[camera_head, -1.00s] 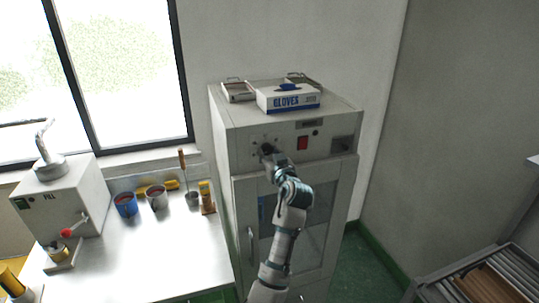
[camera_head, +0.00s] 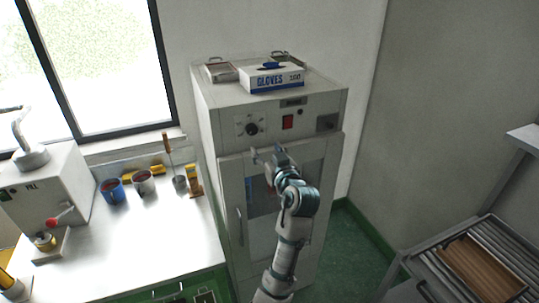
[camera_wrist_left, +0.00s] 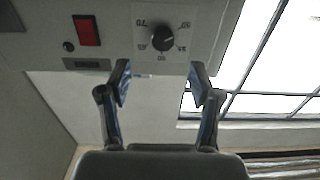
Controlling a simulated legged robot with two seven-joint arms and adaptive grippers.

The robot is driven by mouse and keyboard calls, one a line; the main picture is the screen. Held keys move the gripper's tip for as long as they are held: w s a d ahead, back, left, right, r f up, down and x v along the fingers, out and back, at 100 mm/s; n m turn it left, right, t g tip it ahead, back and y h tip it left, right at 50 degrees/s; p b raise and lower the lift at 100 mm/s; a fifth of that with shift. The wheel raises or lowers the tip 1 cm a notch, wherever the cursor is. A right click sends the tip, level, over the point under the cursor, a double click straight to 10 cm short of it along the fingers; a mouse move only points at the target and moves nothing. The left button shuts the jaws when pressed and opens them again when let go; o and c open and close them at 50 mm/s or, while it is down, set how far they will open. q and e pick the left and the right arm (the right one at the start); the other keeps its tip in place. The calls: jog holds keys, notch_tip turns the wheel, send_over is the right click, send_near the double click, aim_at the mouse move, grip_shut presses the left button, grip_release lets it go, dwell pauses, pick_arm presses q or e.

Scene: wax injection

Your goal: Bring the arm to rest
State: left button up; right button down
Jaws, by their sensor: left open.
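My left gripper (camera_head: 267,157) is open and empty in front of the grey cabinet, just below its control panel. In the left wrist view the two fingers of the left gripper (camera_wrist_left: 160,80) stand apart with nothing between them. The black dial (camera_head: 252,129) on the panel is clear of the fingers; it also shows in the left wrist view (camera_wrist_left: 162,39), above the gap between the fingertips. My left arm reaches up from the bottom of the head view and hides part of the cabinet door (camera_head: 232,190). My right gripper is not in view.
A glove box (camera_head: 272,79) and metal trays lie on the cabinet (camera_head: 205,110). Left is a bench (camera_head: 150,235) with cups (camera_head: 112,190) and a FILL machine (camera_head: 55,185). A roller rack (camera_head: 500,245) stands at right. Floor shows between cabinet and rack.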

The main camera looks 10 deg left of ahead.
pick_arm(q)
jog(key=shift+v, duration=0.95)
jog(key=shift+f, duration=0.1)
notch_tip(320, 180, down, 36)
jog(key=a+m+g+h, duration=0.1)
jog(key=m+g+h, duration=0.3)
jog(key=m+h, duration=0.15)
jog(key=s+a+f+m+g+h, duration=0.1)
jog(key=s+f+g, duration=0.1)
jog(key=s+f, duration=0.75)
jog(key=s+a+f+m+g+h, duration=0.15)
jog(key=s+f, duration=0.25)
jog(key=f, duration=1.1)
jog(key=s+a+f+g, duration=0.1)
jog(key=s+f+g, duration=0.1)
jog(key=s+f, duration=0.4)
jog(key=s+a+f+g+h, duration=0.1)
jog(key=s+f, duration=0.6)
jog(key=s, duration=1)
jog(key=s+a+f+m+g+h, duration=0.1)
jog(key=s+f+g, duration=0.2)
jog(key=s+f, duration=0.4)
jog(key=s, duration=0.4)
jog(key=shift+s+a+f, duration=0.25)
jog(key=shift+s, duration=0.15)
